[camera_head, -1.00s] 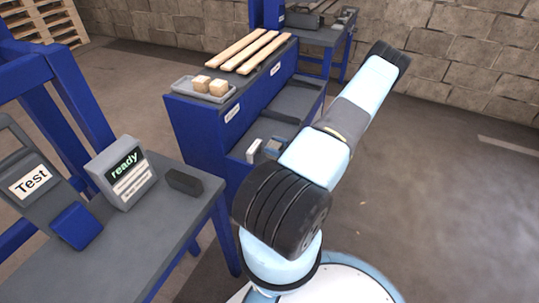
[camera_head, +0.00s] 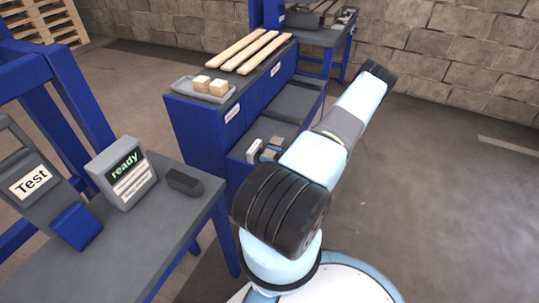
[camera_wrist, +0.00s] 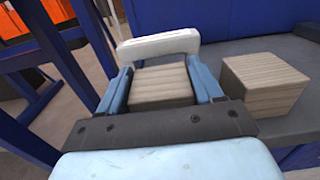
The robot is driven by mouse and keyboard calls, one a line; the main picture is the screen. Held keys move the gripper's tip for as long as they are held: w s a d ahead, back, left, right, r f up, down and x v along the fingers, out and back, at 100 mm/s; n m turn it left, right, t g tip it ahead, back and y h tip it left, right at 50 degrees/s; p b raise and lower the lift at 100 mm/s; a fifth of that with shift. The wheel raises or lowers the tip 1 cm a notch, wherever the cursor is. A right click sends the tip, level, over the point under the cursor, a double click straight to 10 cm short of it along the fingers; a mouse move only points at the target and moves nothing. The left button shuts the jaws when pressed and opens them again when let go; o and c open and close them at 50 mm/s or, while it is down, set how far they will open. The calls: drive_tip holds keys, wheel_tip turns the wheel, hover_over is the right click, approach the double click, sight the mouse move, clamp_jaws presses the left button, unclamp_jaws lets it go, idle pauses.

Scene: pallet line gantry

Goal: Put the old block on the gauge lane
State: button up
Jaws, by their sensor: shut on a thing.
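In the wrist view, my gripper (camera_wrist: 162,88) is shut on a pale wooden block (camera_wrist: 160,84), with a blue finger on each side of it. A white bar (camera_wrist: 158,44) stands just beyond the held block. A second wooden block (camera_wrist: 265,84) rests on a grey surface to the right, apart from my gripper. I cannot tell which block is the old one, or which surface is the gauge lane.
Two wooden blocks (camera_head: 210,85) sit in a grey tray (camera_head: 183,87) on the bench top, beside several wooden slats (camera_head: 250,52). A nearer table (camera_head: 130,245) holds a "ready" display (camera_head: 124,172), a "Test" panel (camera_head: 30,180) and a dark block (camera_head: 184,181). Open floor lies at right.

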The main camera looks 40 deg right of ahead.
drive_tip(key=o, duration=1.2)
